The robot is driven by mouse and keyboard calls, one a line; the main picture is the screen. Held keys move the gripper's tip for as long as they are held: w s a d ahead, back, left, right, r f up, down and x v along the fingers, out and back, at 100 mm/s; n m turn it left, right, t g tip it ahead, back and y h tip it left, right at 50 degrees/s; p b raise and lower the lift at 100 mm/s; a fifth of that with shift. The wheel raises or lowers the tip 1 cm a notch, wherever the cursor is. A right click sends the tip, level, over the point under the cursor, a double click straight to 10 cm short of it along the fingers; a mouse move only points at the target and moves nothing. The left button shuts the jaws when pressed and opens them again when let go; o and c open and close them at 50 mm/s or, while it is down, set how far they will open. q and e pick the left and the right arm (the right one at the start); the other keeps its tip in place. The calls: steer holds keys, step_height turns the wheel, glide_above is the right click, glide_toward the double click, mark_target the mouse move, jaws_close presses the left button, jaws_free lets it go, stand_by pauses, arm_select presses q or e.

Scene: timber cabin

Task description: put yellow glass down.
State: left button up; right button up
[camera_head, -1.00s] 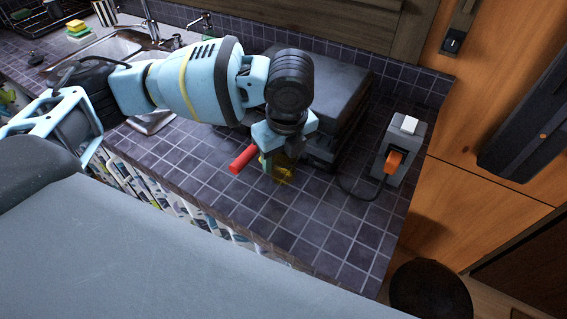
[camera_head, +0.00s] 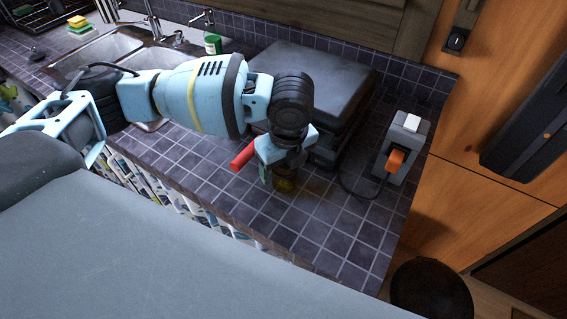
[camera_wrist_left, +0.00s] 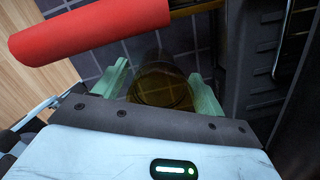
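The yellow glass (camera_head: 286,185) is at the counter's front part, below my left gripper (camera_head: 275,180). In the left wrist view the see-through, dark amber glass (camera_wrist_left: 160,88) is between the two pale green fingers of my left gripper (camera_wrist_left: 162,85). The fingers appear to touch its sides, so the gripper looks shut on it. The glass looks upright and at or very close to the tiles; I cannot tell whether its base touches. My right gripper is not in view.
A dark grill press (camera_head: 318,85) with a red handle (camera_head: 243,159) stands close beside the gripper. The dark tiled counter (camera_head: 325,225) is clear in front. The sink (camera_head: 110,48) is at the left.

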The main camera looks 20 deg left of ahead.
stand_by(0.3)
arm_select(q)
steer(key=r, duration=0.4)
steer(key=d+r, duration=0.1)
steer(key=r, duration=0.3)
steer(key=r+p, duration=0.1)
steer(key=r, duration=0.3)
steer(key=shift+s+d+r, duration=0.1)
steer(key=shift+s+d, duration=0.05)
steer(key=shift+s, duration=0.25)
steer(key=shift+o, duration=0.4)
